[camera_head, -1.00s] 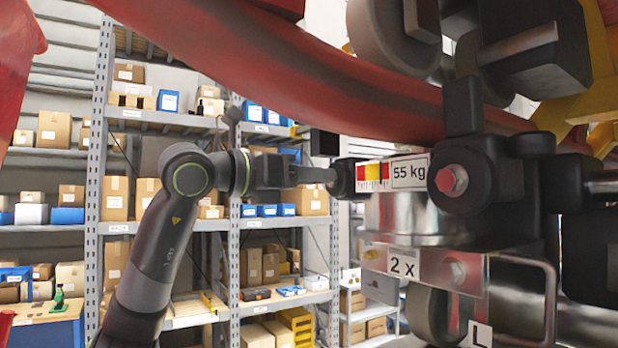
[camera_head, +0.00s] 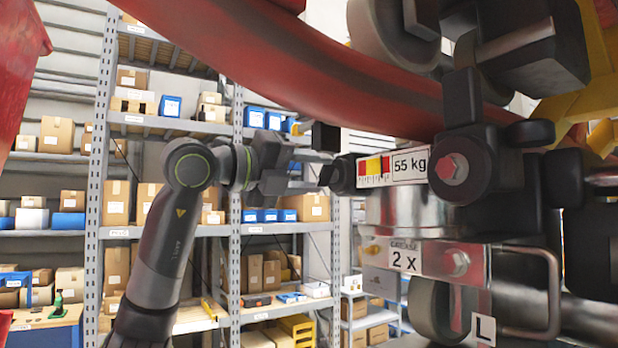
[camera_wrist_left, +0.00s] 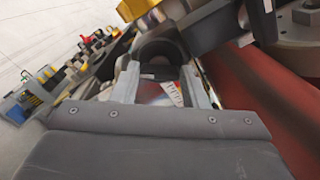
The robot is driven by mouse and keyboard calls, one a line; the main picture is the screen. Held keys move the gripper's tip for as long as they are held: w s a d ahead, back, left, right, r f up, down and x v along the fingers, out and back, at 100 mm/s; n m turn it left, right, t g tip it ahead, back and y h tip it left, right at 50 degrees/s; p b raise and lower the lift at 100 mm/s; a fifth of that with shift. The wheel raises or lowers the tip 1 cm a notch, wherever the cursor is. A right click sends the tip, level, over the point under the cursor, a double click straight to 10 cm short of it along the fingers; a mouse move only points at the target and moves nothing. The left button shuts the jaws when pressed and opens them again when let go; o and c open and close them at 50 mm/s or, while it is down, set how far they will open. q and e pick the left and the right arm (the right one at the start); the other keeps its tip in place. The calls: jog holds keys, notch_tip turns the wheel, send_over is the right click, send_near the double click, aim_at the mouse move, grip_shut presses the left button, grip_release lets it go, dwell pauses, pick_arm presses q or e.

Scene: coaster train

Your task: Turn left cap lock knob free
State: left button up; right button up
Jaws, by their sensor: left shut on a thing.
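The left cap lock knob (camera_head: 342,174) is a small black part at the left end of a metal cylinder (camera_head: 395,209), beside the red and yellow scale and the "55 kg" label. My left gripper (camera_head: 323,174) reaches it from the left, level, with its fingers shut on the knob. The fingers hide part of the knob. In the left wrist view the two pale fingertips (camera_wrist_left: 163,88) sit either side of a dark rounded part, with the scale and shiny metal showing between them. My right gripper is not in view.
A thick red rail (camera_head: 290,75) curves just above my left gripper. A black bracket with a red hex bolt (camera_head: 451,168), a "2 X" plate (camera_head: 404,260) and a metal handle (camera_head: 545,300) crowd the right. Shelves with boxes (camera_head: 118,200) stand behind.

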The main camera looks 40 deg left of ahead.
pick_arm(q)
jog(key=n+b, duration=0.1)
jog(key=n, duration=0.3)
jog(key=shift+f, duration=0.15)
jog(key=shift+n+b, duration=0.5)
jog(key=shift+n, duration=1.2)
jog(key=o, duration=1)
jog(key=shift+w, duration=0.1)
jog(key=shift+a, duration=0.1)
